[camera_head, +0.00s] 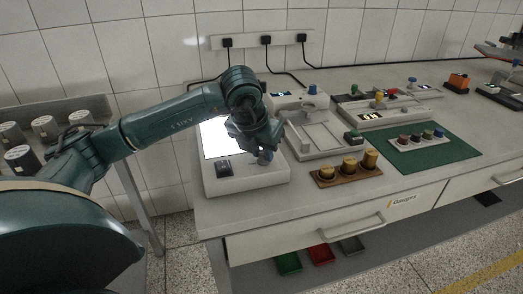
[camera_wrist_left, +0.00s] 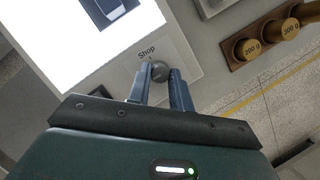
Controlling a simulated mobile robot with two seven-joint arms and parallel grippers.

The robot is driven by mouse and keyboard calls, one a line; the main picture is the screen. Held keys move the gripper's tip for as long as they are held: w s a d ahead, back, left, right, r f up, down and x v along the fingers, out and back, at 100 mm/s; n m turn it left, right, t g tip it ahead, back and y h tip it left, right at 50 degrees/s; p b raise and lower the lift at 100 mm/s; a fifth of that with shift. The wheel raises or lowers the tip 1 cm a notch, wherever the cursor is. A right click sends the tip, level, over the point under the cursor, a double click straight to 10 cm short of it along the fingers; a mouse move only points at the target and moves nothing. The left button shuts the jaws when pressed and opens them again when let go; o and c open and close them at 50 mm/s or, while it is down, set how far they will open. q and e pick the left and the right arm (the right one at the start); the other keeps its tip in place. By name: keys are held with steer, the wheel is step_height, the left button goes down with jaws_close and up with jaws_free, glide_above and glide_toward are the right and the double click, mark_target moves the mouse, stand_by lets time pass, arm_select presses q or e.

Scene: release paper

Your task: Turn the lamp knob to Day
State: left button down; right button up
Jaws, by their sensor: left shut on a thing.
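The lamp is a pale box (camera_head: 255,178) with a bright white lit panel (camera_head: 215,140), at the left end of the bench. Its round grey knob (camera_wrist_left: 161,68) sits beside the panel in the left wrist view. The word "Shop" is printed next to the knob, with a small mark below it. "Day" cannot be read in either view. My left gripper (camera_wrist_left: 160,78) is shut on the knob, with one finger on each side. In the head view my left gripper (camera_head: 262,152) reaches down over the box's front right part. My right gripper is not in view.
A dark square part (camera_head: 223,169) sits at the box's front left. To the right stand a wooden block with brass weights (camera_head: 345,168), a pale frame device (camera_head: 312,135) and a green mat (camera_head: 455,153) with several coloured knobs. The bench's front edge is close by.

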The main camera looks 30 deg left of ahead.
arm_select(q)
steer(key=c, duration=1.3)
jaws_free()
steer(key=v, duration=1.3)
steer(key=shift+r+p, duration=0.1)
steer(key=shift+p, duration=0.2)
